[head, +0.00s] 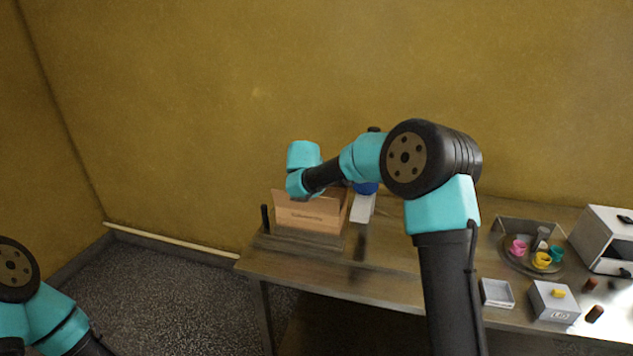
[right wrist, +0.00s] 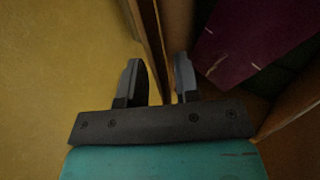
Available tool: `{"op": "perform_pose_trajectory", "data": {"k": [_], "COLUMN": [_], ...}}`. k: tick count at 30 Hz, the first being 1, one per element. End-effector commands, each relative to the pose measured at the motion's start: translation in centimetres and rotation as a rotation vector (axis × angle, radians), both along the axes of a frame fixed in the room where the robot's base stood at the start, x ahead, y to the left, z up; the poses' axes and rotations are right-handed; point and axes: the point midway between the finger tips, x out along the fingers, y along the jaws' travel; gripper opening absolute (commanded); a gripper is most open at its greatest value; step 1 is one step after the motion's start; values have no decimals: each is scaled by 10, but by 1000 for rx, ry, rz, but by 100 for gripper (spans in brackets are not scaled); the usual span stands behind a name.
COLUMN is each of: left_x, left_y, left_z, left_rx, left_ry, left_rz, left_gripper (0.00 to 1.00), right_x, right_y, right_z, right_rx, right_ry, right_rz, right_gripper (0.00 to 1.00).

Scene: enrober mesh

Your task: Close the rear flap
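An open cardboard box (head: 312,218) with faint print on its front stands at the left end of the table. My right arm reaches over it, and the wrist hides much of its rear. In the right wrist view my right gripper (right wrist: 158,68) is open. A thin upright cardboard panel (right wrist: 152,40), seen edge-on, runs between its fingers; it looks like the rear flap. I cannot tell if the fingers touch it. A dark red item (right wrist: 255,35) shows on the box side. Only part of my left arm is in view, at the lower left; its gripper is out of frame.
A dark post (head: 265,218) stands left of the box; a blue object (head: 367,188) and white sheet (head: 361,208) lie right of it.

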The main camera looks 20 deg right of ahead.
Motion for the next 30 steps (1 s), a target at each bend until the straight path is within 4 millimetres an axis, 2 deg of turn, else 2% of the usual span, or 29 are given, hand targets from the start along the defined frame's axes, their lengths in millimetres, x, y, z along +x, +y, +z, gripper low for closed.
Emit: {"op": "perform_pose_trajectory", "data": {"k": [19, 24, 30], "left_x": [0, 0, 0], "left_y": [0, 0, 0], "left_z": [0, 0, 0], "left_rx": [0, 0, 0], "left_ry": [0, 0, 0], "left_rz": [0, 0, 0], "left_gripper": [85, 85, 85], "right_x": [-68, -83, -89], "right_y": [47, 56, 60], "right_z": [91, 108, 115], "right_rx": [0, 1, 0], "right_ry": [-4, -3, 0], "right_rz": [2, 1, 0], "right_gripper": [30, 30, 30]}}
